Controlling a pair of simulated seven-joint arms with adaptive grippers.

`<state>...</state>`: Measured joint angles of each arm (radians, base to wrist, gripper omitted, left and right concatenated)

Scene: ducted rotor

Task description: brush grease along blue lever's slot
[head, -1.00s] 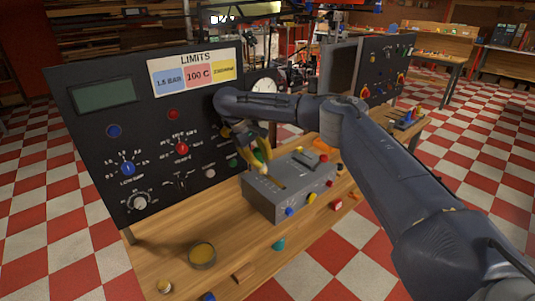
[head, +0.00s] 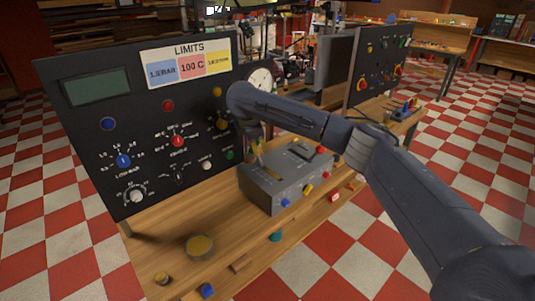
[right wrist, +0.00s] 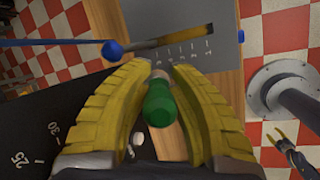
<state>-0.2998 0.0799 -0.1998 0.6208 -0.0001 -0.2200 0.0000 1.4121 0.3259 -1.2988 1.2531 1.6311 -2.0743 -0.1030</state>
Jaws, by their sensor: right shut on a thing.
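My right gripper (head: 256,156) is over the left end of the grey box (head: 268,194). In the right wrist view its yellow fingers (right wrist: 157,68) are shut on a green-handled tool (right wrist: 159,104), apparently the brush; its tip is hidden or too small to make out. A blue ball on a thin rod, apparently the blue lever (right wrist: 112,50), lies just ahead of the fingers. Beside it an amber-coloured slot (right wrist: 180,37) runs along the box's marked top. Contact between brush and slot cannot be told. My left gripper (right wrist: 278,139) shows small at the right wrist view's lower right, prongs apart.
An upright black panel (head: 120,140) with knobs stands close behind and left of the box. A red lever knob (head: 319,149) tops the box's right side.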

